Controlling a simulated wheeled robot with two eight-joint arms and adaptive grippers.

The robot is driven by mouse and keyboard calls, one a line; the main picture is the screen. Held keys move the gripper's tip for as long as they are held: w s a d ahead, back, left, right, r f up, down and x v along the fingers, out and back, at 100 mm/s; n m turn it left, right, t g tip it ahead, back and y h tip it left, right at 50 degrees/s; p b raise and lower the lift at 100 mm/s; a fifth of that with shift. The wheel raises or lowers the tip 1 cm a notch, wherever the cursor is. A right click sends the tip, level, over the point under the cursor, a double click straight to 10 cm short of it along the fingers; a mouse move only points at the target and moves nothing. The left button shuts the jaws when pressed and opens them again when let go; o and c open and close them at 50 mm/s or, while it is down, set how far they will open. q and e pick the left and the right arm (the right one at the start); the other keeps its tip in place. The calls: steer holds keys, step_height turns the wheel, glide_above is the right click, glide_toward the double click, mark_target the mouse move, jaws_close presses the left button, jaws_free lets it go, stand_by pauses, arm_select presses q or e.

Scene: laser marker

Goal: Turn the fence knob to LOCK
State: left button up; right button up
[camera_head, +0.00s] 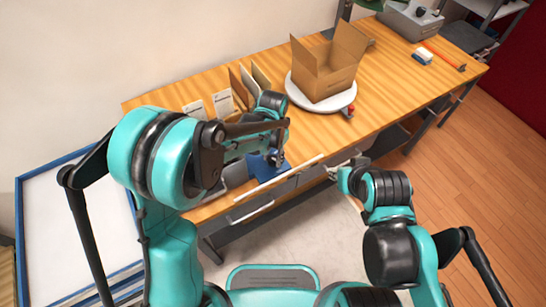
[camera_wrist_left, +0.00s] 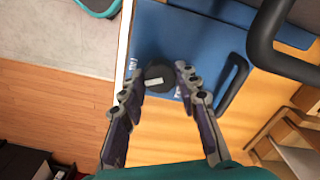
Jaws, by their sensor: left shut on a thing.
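The fence knob (camera_wrist_left: 153,74) is a round dark knob with a white pointer bar, lying nearly level across the left wrist view. It sits on a blue plate (camera_wrist_left: 190,45) with small white lettering too small to read. My left gripper (camera_wrist_left: 158,78) is shut on the knob, one finger on each side. In the head view my left gripper (camera_head: 277,158) is at the blue plate (camera_head: 258,172) on the table's front edge, and the knob is hidden. My right gripper (camera_head: 335,171) is near the front edge, to the right; its fingers are too small to judge.
A dark curved handle (camera_wrist_left: 235,85) stands right of the knob. A long white bar (camera_head: 280,180) runs along the table's front edge. An open cardboard box (camera_head: 325,82) is on a white turntable (camera_head: 340,101).

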arm_select(q)
steer(key=n, duration=0.4)
steer(key=shift+n+b, duration=0.3)
steer(key=n, duration=0.4)
steer(key=shift+n, duration=0.3)
steer(key=n, duration=0.4)
steer(key=shift+b, duration=0.4)
steer(key=n, duration=0.5)
steer(key=shift+n, duration=0.3)
steer(key=o, duration=1.2)
steer(key=shift+c, duration=0.2)
